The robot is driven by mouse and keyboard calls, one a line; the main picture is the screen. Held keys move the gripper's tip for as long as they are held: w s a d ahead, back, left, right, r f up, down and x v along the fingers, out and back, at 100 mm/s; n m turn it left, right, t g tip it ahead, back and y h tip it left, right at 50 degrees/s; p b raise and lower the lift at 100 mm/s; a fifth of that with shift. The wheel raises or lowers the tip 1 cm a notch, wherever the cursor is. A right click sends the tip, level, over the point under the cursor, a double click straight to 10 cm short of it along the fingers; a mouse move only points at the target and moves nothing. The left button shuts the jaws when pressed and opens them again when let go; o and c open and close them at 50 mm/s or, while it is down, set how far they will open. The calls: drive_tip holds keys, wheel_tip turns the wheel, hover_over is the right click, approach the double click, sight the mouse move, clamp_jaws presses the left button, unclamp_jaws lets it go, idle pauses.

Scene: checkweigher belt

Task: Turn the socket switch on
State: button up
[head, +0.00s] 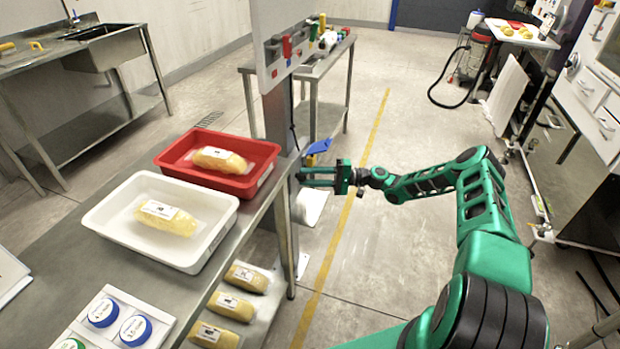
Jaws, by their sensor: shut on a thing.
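My green gripper (304,177) is at the right edge of the steel table, beside the grey upright post (279,125). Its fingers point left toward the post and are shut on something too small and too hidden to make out. I cannot make out the socket switch; the fingers cover the spot at their tips. A blue piece (318,147) shows just above the gripper, close to the post.
A red tray (262,178) and a white tray (205,262), each with a yellow pack, stand on the steel table. Several packs lie on a lower shelf. A white panel (262,50) rises above the post. Open floor lies right of the yellow line (330,255).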

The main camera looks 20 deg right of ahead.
drive_tip(key=shift+d+f+m, duration=0.1)
drive_tip(key=shift+f+m, duration=0.15)
drive_tip(key=shift+m, duration=0.25)
drive_tip(key=o, duration=1)
drive_tip(key=shift+o, duration=0.2)
drive_tip(key=v, duration=1)
drive_tip(key=shift+d+f, duration=0.25)
drive_tip(key=shift+d, duration=0.15)
